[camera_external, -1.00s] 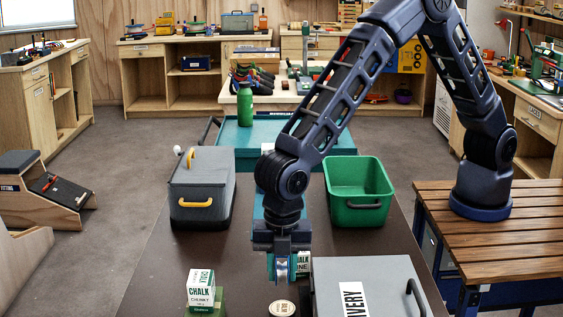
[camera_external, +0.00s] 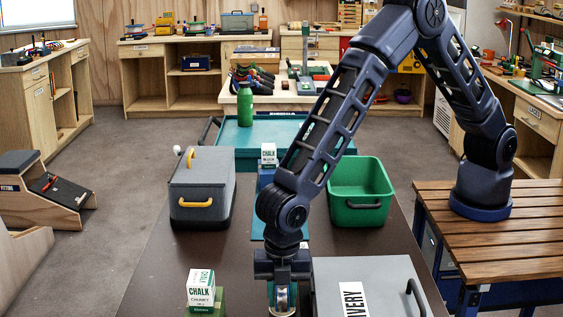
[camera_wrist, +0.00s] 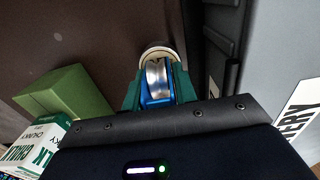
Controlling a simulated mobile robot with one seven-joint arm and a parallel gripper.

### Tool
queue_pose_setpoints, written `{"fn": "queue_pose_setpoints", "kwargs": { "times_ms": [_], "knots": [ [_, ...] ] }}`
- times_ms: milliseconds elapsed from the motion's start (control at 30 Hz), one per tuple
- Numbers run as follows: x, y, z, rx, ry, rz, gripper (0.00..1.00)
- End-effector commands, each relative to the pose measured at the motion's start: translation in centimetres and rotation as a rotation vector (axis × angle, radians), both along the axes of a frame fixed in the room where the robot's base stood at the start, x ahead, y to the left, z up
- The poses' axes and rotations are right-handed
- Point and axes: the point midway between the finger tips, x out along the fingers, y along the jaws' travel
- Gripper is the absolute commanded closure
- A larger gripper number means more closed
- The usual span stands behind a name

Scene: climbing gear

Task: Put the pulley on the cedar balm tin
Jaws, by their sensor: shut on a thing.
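My gripper (camera_external: 283,300) is shut on the pulley (camera_wrist: 157,80), which shows a silver wheel between blue side plates in the wrist view. The pulley (camera_external: 282,295) also shows low in the external view, below the wrist. The cedar balm tin, a round cream-topped tin (camera_wrist: 153,51), shows its rim just past the pulley in the wrist view. The pulley covers much of its lid, and I cannot tell whether the two touch. In the external view the tin is mostly hidden behind my gripper and the pulley.
A grey case with a white label (camera_external: 367,280) lies close on the right. A chalk box (camera_external: 201,288) stands on a green block (camera_wrist: 66,92) to the left. A grey box with yellow handles (camera_external: 203,190) and a green bin (camera_external: 361,190) stand farther back.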

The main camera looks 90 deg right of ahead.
Motion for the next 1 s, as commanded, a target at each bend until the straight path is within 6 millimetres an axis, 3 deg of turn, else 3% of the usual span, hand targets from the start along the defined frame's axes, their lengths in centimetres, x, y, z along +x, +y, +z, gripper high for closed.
{"fn": "queue_pose_setpoints", "kwargs": {
  "times_ms": [33, 67, 167, 567, 1000],
  "knots": [
    [0.0, 0.0, -0.2, 0.000, 0.001, 0.000, 0.96],
    [0.0, 0.0, -0.2, 0.000, 0.000, 0.000, 0.70],
    [0.0, 0.0, -0.2, 0.000, 0.000, 0.000, 0.51],
    [0.0, 0.0, 0.5, 0.001, 0.000, 0.000, 0.50],
    [0.1, 0.0, 8.1, 0.001, -0.002, -0.001, 0.50]
  ]
}}
